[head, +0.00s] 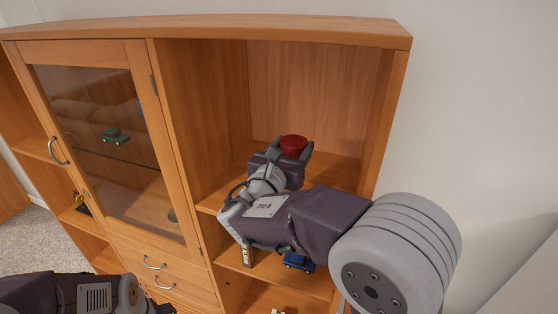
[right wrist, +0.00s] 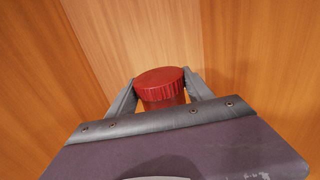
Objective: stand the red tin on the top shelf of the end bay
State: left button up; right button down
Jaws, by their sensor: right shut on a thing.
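The red tin (head: 293,143) is upright between the fingers of my right gripper (head: 290,152), inside the top compartment of the end bay at the right of the cabinet. In the right wrist view the red tin (right wrist: 160,85) shows its ridged lid, with a finger of my right gripper (right wrist: 160,92) on each side. The top shelf (head: 334,170) lies under the gripper. The tin's base is hidden, so I cannot tell whether it touches the shelf. Part of my left arm shows at the lower left, but its gripper is out of view.
A blue toy car (head: 299,262) stands on the shelf below. The bay's right side panel (head: 385,120) is close to my right arm.

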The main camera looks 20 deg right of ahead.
jog(key=w+a+f+p, duration=0.2)
jog(key=a+f, duration=0.1)
jog(key=f, duration=0.4)
jog(key=shift+w, duration=0.35)
jog(key=shift+c, duration=2.1)
grip_release()
jog(key=shift+s+r, duration=0.15)
jog(key=shift+r, duration=0.05)
jog(key=b+v, duration=0.4)
jog(key=v, duration=0.8)
